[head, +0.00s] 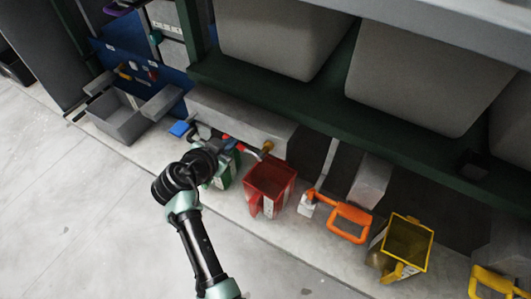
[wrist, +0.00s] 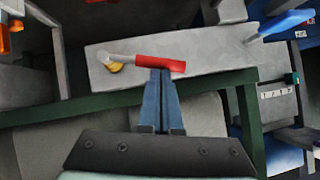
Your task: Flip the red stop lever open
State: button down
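The red stop lever (wrist: 160,64) shows in the wrist view as a red grip on a pale metal arm, with a brass-coloured pivot (wrist: 115,66) at its left end. It lies nearly flat across the face of a long grey block (wrist: 210,48). My gripper (wrist: 159,74) has its two blue-grey fingers together, with the tips at the lower edge of the red grip. The fingers sit side by side along the grip, not around it; whether they touch it is unclear. In the head view the brass pivot (head: 267,147) shows, and my wrist partly hides the lever.
A blue-handled lever (wrist: 287,24) is at the block's other end. Open floor (head: 90,215) lies at left.

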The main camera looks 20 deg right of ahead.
jog(key=shift+w+a+f+n+g+h+b, duration=0.2)
jog(key=shift+w+f+n+g+b, duration=0.15)
jog(key=shift+f, duration=0.2)
jog(key=shift+w+a+f+n+g+h+b, duration=0.15)
jog(key=shift+f+g+b, duration=0.1)
jog(key=shift+f+b, duration=0.25)
jog(key=shift+f, duration=0.1)
